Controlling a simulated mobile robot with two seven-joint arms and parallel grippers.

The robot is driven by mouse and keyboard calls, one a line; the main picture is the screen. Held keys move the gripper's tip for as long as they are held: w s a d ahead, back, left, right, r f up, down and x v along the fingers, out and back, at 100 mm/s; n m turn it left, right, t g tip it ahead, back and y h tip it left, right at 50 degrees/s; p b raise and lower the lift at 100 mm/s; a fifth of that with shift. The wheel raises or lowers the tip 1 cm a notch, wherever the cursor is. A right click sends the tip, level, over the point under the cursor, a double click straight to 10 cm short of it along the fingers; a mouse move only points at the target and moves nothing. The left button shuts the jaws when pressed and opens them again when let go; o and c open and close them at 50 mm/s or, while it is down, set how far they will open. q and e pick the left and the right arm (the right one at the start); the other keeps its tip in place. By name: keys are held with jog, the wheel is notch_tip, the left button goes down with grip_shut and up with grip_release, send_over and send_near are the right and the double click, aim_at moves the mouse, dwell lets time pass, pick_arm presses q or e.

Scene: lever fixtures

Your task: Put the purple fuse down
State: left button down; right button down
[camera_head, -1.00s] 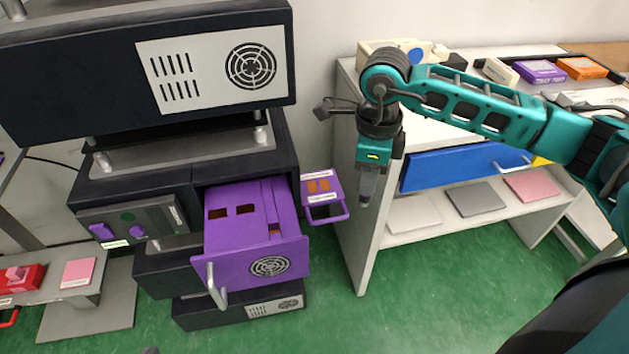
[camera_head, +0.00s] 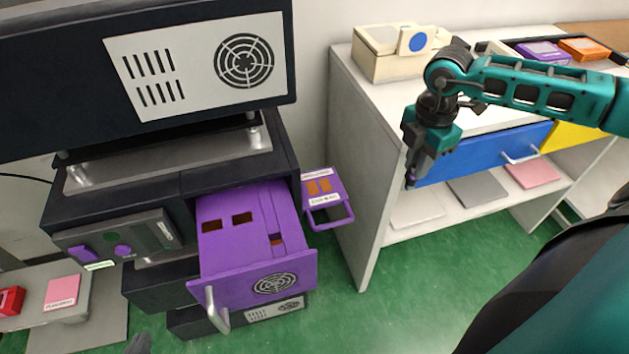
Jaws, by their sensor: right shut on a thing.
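My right gripper (camera_head: 411,182) points down in front of the white shelf unit, at the end of the teal arm. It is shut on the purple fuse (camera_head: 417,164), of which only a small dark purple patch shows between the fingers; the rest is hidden. It is held in the air, apart from any surface. A dark grey tip at the bottom left edge seems to be my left gripper (camera_head: 138,345); too little shows to tell its jaws.
An open purple drawer (camera_head: 240,262) with slots juts from the black cabinet (camera_head: 165,185). A purple handled tray (camera_head: 322,187) sits between cabinet and white shelf unit (camera_head: 360,190). The shelf unit carries a cream box (camera_head: 385,62), a blue drawer front (camera_head: 480,155) and flat pads below.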

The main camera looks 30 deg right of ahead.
jog(key=shift+w+d+f+m, duration=0.15)
jog(key=shift+d+m, duration=0.2)
jog(key=shift+m, duration=0.55)
jog(key=shift+w+a, duration=0.15)
jog(key=shift+w, duration=0.1)
jog(key=w+a, duration=1.3)
jog(key=b, duration=0.3)
send_over(319, 186)
notch_tip(319, 186, down, 7)
pick_arm(q)
jog(key=shift+w+d+f+p, duration=0.1)
jog(key=shift+w+f+p, duration=0.1)
jog(key=shift+f, duration=0.4)
jog(key=shift+w+f+p, duration=0.1)
jog(key=shift+f+p, duration=0.05)
jog(key=shift+f, duration=0.45)
